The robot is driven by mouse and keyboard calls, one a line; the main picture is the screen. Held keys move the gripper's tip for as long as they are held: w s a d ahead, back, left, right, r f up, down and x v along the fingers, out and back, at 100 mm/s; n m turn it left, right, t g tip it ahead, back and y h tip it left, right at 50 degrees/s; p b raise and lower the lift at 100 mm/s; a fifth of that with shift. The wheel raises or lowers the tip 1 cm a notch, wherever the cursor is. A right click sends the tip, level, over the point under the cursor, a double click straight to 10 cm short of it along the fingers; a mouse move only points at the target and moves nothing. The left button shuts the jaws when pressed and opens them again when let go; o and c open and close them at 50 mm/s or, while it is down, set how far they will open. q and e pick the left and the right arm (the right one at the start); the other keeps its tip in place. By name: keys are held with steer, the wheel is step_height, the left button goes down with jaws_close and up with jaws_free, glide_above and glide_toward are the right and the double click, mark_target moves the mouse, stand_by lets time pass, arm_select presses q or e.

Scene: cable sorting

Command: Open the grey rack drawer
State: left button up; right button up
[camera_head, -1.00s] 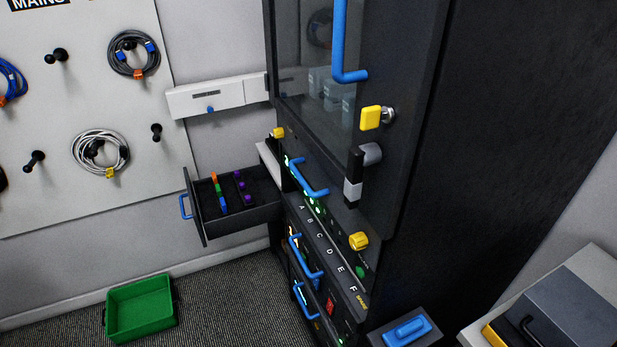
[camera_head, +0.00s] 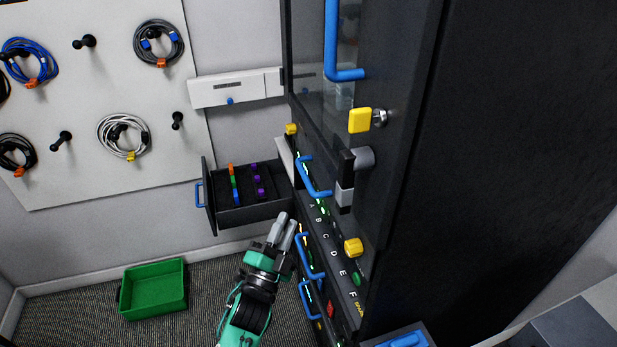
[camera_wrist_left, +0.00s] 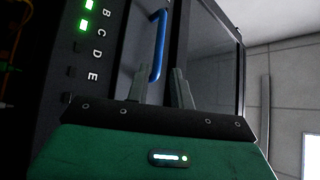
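The rack (camera_head: 435,150) is a tall dark cabinet in the head view. A dark grey drawer (camera_head: 255,215) sticks out of its front to the left, pulled open, with a blue handle (camera_head: 199,194). Further blue handles sit on the rack front; the upper one (camera_head: 312,182) is by the letter strip. Which drawer the task means I cannot tell. My left gripper (camera_head: 286,226) is in front of the rack, below the open drawer. Its fingers (camera_wrist_left: 160,88) are apart and empty in the wrist view, with a blue handle (camera_wrist_left: 158,45) on a grey panel beyond them. My right gripper is not in view.
The open drawer holds orange, green, blue and purple pieces. A green bin (camera_head: 155,290) stands on the floor at the left. Coiled cables hang on the wall board (camera_head: 95,80). A yellow knob (camera_head: 353,247) and a key-like yellow tag (camera_head: 360,120) stick out from the rack.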

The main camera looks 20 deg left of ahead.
mark_target(306, 175)
arm_select(q)
steer(key=p+x, duration=0.4)
steer(key=x, duration=0.8)
steer(key=shift+w, duration=0.15)
steer(key=shift+w+r, duration=0.1)
steer(key=shift+w, duration=0.4)
steer(key=c, duration=0.5)
